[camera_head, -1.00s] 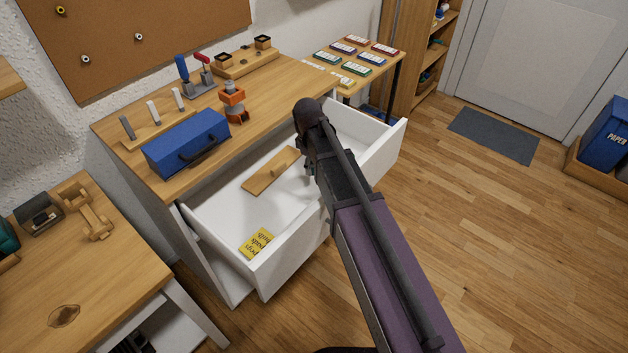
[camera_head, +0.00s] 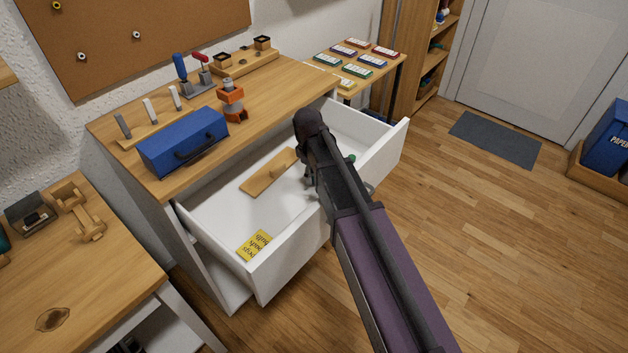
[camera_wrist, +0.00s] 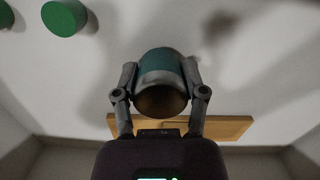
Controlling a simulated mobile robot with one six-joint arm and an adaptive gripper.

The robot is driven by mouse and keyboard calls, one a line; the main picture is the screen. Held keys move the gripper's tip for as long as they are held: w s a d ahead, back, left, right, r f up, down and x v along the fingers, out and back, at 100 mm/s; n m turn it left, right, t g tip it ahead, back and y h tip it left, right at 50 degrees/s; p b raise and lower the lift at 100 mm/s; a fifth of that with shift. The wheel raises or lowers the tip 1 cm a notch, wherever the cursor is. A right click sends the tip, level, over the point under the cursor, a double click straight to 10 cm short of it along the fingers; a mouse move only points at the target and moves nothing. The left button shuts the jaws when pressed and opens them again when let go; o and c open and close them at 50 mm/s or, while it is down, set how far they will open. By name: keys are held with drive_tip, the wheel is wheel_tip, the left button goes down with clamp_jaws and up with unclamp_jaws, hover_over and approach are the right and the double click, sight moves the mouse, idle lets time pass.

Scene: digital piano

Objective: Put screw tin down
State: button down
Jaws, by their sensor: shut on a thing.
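The screw tin (camera_wrist: 158,64), a small metal cylinder with a teal band, is in the wrist view between the two fingers of my gripper (camera_wrist: 160,75). The gripper is shut on its sides. Its round end faces the wrist camera. The tin is over the white floor of the open drawer (camera_head: 222,208); I cannot tell whether it touches the floor. In the head view my arm hides the tin and most of the gripper.
In the drawer lie a wooden board with a peg (camera_head: 268,174), a yellow labelled card (camera_head: 254,246) and a round green thing (camera_wrist: 64,17). Bare drawer floor shows between the board and card. A blue toolbox (camera_head: 184,142) stands on the dresser top.

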drive_tip(key=shift+f, duration=0.5)
drive_tip(key=shift+f+b, duration=0.15)
drive_tip(key=shift+b, duration=0.25)
drive_tip(key=shift+c, duration=0.7)
unclamp_jaws()
drive_tip(key=shift+r+p, duration=0.25)
drive_tip(key=shift+p, duration=0.05)
drive_tip(key=r+p, duration=0.8)
drive_tip(key=a+r+p, duration=0.1)
drive_tip(key=r+p, duration=0.2)
drive_tip(key=r, duration=0.1)
drive_tip(key=shift+w+p, duration=0.3)
drive_tip(key=shift+p, duration=0.1)
